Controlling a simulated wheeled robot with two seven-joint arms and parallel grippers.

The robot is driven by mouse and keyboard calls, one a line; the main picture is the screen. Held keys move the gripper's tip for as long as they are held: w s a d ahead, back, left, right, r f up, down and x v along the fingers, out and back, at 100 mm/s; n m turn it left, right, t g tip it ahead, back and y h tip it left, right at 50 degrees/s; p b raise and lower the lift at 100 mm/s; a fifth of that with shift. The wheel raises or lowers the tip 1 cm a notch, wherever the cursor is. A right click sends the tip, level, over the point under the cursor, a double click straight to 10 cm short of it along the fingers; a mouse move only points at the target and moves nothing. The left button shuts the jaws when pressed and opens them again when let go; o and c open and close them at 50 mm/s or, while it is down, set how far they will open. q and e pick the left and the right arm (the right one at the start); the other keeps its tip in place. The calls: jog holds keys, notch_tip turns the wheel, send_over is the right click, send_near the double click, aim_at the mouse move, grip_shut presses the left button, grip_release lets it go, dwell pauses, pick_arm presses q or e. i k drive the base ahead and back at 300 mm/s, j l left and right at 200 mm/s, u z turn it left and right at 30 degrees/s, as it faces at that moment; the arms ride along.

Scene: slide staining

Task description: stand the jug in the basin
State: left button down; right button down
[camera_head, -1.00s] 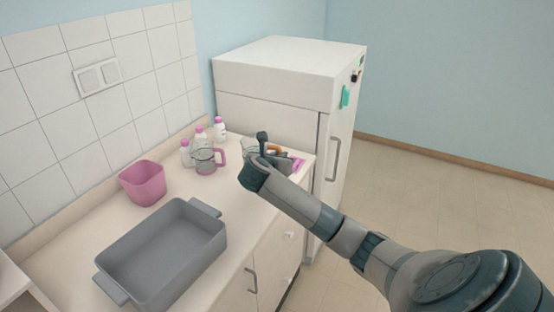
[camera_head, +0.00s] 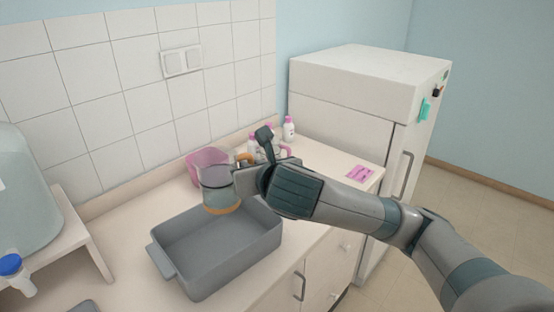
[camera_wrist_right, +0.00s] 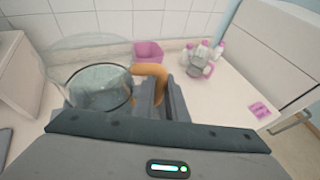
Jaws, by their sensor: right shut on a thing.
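The jug (camera_head: 219,190) is clear glass with an orange base band and an orange handle. My right gripper (camera_head: 246,174) is shut on its handle; in the right wrist view the handle (camera_wrist_right: 152,72) shows between the fingers (camera_wrist_right: 165,98) and the glass body (camera_wrist_right: 100,85) is to their left. The jug looks upright. In the head view it overlaps the back part of the grey basin (camera_head: 218,262); I cannot tell its exact height above it. The basin stands empty on the counter, and the gripper hides it in the wrist view. My left gripper is not in view.
A pink bin (camera_head: 203,158) stands behind the jug. A pink-handled jug (camera_wrist_right: 196,66) and bottles (camera_head: 289,128) stand farther back. A pink card (camera_head: 360,173) lies on the counter (camera_head: 325,168). A large container with a blue tap (camera_head: 10,264) is on a stand at left.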

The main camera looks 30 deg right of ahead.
aim_at(212, 248)
jog(key=k, duration=0.65)
jog(key=u, duration=1.8)
jog(key=k+l, duration=0.15)
jog(key=l, duration=0.2)
jog(key=k+l, duration=0.15)
jog(key=l, duration=0.2)
jog(key=k+l, duration=0.1)
jog(key=l, duration=0.25)
jog(key=k+l, duration=0.15)
jog(key=l, duration=0.2)
jog(key=k+l, duration=0.15)
jog(key=l, duration=0.15)
jog(key=k+l, duration=0.15)
jog(key=l, duration=0.2)
